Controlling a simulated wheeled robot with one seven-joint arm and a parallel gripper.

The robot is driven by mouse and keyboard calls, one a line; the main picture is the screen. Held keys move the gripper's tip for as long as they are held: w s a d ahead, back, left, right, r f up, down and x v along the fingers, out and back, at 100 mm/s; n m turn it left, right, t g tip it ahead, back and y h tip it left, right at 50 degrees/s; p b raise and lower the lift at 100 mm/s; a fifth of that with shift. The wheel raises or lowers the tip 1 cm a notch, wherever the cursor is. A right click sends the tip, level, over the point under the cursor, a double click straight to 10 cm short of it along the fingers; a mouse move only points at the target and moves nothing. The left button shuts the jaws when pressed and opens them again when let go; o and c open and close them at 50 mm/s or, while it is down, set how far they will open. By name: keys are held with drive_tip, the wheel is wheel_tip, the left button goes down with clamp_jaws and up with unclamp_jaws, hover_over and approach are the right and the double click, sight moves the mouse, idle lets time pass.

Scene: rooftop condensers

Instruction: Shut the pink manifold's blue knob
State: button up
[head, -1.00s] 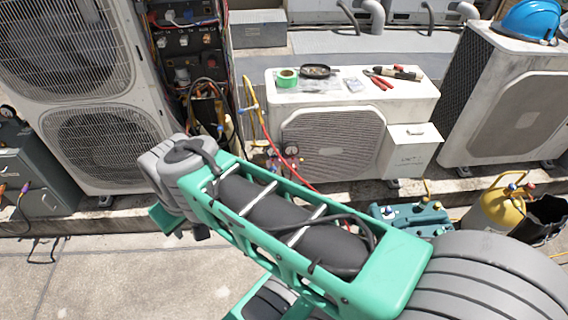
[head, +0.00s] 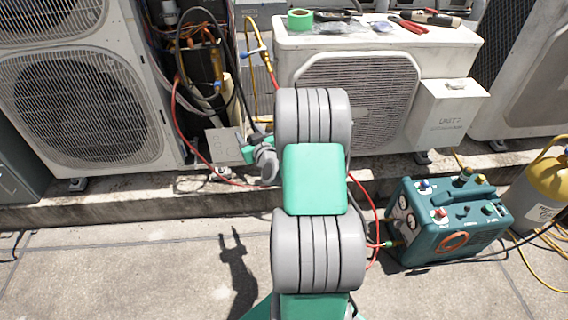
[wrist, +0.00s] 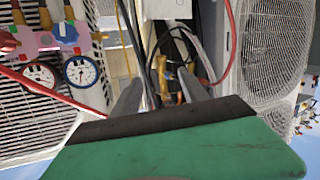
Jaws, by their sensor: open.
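The pink manifold (wrist: 48,42) shows at the upper left of the wrist view, with its blue knob (wrist: 66,31) on it. A red knob (wrist: 9,41) sits at the left edge of that view. Two round gauges, one dark (wrist: 40,76) and one blue-rimmed (wrist: 81,71), hang at the manifold. My gripper (wrist: 158,84) is open and empty, its two fingers to the right of the manifold and apart from it. In the head view my arm hides the manifold; my gripper (head: 243,143) shows small at the arm's left.
A red hose (wrist: 50,92) crosses the wrist view below the gauges. Cables and hoses (head: 205,60) hang in an open unit at the left. A white condenser (head: 440,60) bears tape and tools. A teal machine (head: 445,225) and a yellow cylinder (head: 540,190) stand at the right.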

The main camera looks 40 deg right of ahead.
drive_tip(key=s+d+f+m+h+b, duration=0.4)
drive_tip(key=s+d+f+h, duration=0.2)
drive_tip(key=d+f, duration=0.45)
drive_tip(key=x, duration=0.2)
drive_tip(key=p+x, duration=0.1)
drive_tip(key=x, duration=0.4)
drive_tip(key=shift+w+d+r+p, duration=0.1)
drive_tip(key=shift+d+r+p, duration=0.25)
drive_tip(key=shift+d+r, duration=0.05)
drive_tip(key=shift+c, duration=0.3)
clamp_jaws()
